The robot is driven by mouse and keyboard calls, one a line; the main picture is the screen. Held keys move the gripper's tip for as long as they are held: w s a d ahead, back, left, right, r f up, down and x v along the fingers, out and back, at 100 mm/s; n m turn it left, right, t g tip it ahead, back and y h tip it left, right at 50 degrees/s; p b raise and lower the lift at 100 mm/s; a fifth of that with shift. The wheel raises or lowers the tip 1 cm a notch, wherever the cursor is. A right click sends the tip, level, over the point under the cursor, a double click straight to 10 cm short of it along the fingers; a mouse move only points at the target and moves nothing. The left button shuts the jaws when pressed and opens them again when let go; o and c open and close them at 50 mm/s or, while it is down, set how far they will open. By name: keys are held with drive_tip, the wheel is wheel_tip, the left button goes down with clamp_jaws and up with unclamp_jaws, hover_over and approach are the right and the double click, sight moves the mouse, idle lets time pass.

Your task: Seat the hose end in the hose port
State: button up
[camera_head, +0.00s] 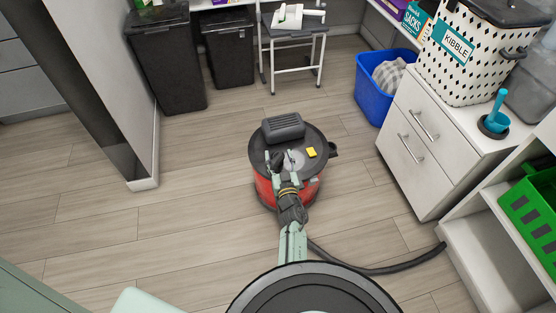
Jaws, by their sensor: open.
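A red canister vacuum (265,190) with a round black lid stands on the floor at the middle. A dark stub (333,150) sticks out at the right of its lid; I cannot tell whether this is the hose port. A black hose (385,270) lies on the floor in front, running from beside my arm to the right shelf. I cannot clearly make out its end; my arm hides the floor near its left part. My gripper (279,162) is over the lid, open, seen from behind and small. Whether it touches the lid is unclear.
A yellow piece (311,152) lies on the lid. White drawers (425,145) and a shelf with a green crate (530,215) stand right, a blue bin (378,85) behind. Black bins (170,65) and a stool (292,32) are at the back. The left floor is clear.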

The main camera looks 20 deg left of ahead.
drive_tip(key=shift+w, duration=0.1)
clamp_jaws()
idle(0.7)
drive_tip(key=shift+r, duration=0.15)
